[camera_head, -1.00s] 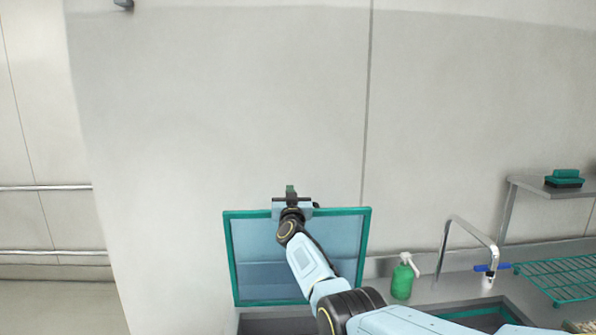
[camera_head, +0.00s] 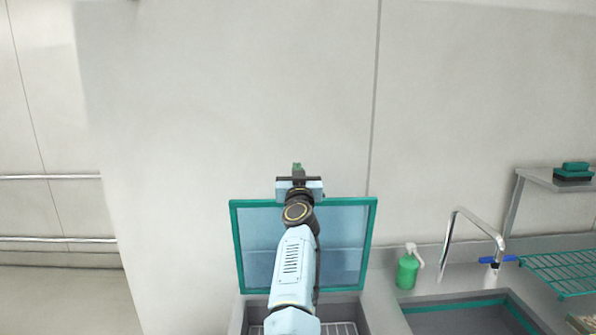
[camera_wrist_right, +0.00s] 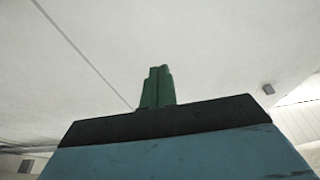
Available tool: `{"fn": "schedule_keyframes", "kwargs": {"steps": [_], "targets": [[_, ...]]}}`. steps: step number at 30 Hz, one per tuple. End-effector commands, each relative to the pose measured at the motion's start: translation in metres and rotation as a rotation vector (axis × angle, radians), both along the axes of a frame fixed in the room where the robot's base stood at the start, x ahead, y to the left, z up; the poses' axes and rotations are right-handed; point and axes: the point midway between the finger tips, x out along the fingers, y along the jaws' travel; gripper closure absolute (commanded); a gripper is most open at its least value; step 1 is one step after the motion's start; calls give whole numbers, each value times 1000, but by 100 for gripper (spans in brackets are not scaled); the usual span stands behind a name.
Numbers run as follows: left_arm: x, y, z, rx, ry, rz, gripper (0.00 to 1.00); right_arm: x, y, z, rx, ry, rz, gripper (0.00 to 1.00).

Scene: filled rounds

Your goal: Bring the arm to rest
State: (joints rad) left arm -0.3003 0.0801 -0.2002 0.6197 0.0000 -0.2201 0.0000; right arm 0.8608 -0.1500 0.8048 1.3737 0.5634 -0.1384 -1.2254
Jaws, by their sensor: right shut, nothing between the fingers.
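My right arm reaches up from the bottom of the head view, with the right gripper (camera_head: 297,166) at its top end, in front of the wall. Its green fingers are together and hold nothing. In the right wrist view the shut green fingers (camera_wrist_right: 157,87) point up at a plain pale surface. The gripper is just above the top edge of a raised lid (camera_head: 345,244) with a green frame and a pale blue panel. The left gripper is not in view.
A basin (camera_head: 347,328) with a wire rack lies below the lid. To the right are a green pump bottle (camera_head: 408,268), a tap (camera_head: 470,222), a sink (camera_head: 470,317), a green wire rack (camera_head: 565,272) and a shelf (camera_head: 540,178). The wall above is clear.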

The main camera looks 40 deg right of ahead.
Motion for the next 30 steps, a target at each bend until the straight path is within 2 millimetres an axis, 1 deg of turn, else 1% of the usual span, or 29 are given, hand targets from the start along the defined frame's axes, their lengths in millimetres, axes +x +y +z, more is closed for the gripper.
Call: {"fn": "schedule_keyframes", "kwargs": {"steps": [6, 13, 17, 20, 23, 26, 27, 29, 30], "targets": [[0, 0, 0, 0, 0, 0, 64, -9, 5, 5, 2, 0, -3, 100], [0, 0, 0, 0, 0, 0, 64, -10, 6, 5, 1, 2, -1, 100], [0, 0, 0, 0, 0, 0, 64, -14, 10, -4, -22, 31, 28, 100], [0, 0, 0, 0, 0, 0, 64, -22, 23, -25, -60, 99, 101, 100], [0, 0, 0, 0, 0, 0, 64, -35, 48, -58, -96, 211, 210, 100], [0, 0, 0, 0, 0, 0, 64, -53, 79, -97, -108, 347, 323, 100], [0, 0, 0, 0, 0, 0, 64, -62, 93, -114, -105, 407, 366, 100], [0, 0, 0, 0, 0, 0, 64, -78, 114, -141, -95, 499, 427, 100], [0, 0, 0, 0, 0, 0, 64, -91, 127, -159, -84, 562, 463, 100]]}}
